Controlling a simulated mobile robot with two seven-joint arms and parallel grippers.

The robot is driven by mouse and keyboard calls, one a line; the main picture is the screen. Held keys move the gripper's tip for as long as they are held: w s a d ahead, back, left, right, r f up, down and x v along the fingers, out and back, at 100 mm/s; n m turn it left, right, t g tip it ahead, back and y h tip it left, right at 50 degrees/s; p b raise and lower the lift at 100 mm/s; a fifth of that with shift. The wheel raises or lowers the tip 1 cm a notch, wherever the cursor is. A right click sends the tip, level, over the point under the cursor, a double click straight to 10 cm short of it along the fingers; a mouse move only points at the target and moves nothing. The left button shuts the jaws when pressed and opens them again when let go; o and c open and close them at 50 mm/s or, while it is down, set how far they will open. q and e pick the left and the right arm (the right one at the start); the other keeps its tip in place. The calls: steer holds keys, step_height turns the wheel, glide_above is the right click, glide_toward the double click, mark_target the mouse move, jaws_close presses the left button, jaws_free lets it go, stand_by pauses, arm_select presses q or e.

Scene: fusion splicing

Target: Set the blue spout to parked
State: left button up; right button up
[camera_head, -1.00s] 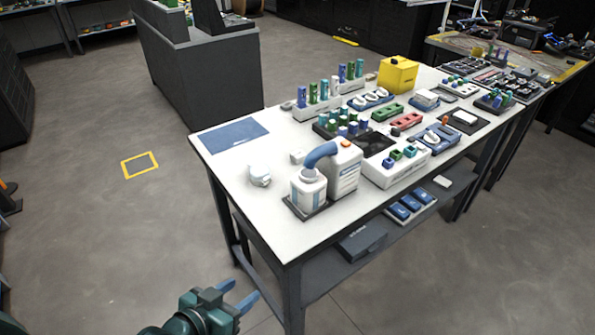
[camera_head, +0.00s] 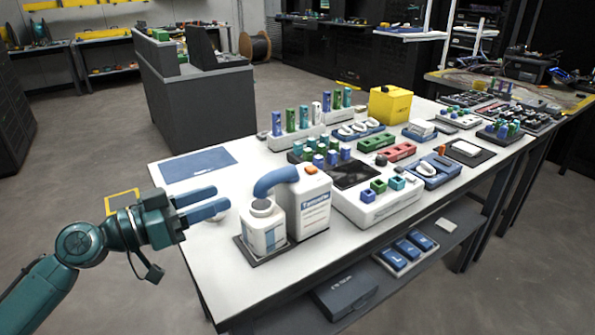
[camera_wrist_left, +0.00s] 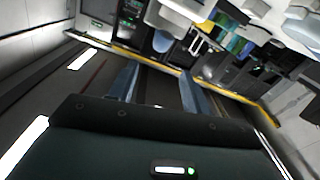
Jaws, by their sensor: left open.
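The blue spout (camera_head: 275,181) is a curved pipe on top of a large white jug (camera_head: 312,206). Its free end points left and down, over the neck of a smaller white bottle (camera_head: 264,232); whether it touches the neck I cannot tell. Both containers stand on a dark tray (camera_head: 252,259). My left gripper (camera_head: 220,198) is open and empty, over the table's left part, left of the small bottle and apart from the spout. Its two blue fingers also show in the left wrist view (camera_wrist_left: 160,72). My right gripper is not in view.
A small white object is partly hidden behind the left fingers. A blue mat (camera_head: 198,164) lies at the table's back left. A white block with coloured pieces (camera_head: 378,205) is right of the jug. Tube racks and a yellow box (camera_head: 390,104) stand further back. The white tabletop's (camera_head: 215,265) front-left part is clear.

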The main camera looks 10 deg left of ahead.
mark_target(265, 179)
arm_select(q)
steer(key=p+x, duration=0.4)
steer(key=x, duration=0.7)
steer(key=shift+w+d+r, duration=0.15)
steer(key=shift+w+d, duration=0.1)
steer(key=shift+d, duration=0.05)
steer(key=shift+p+x, duration=0.3)
steer(key=shift+x, duration=0.5)
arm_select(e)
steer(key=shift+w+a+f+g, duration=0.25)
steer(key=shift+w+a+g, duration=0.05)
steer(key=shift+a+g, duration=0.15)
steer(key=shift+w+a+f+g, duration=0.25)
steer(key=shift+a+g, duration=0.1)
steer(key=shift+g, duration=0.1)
arm_select(q)
jaws_close()
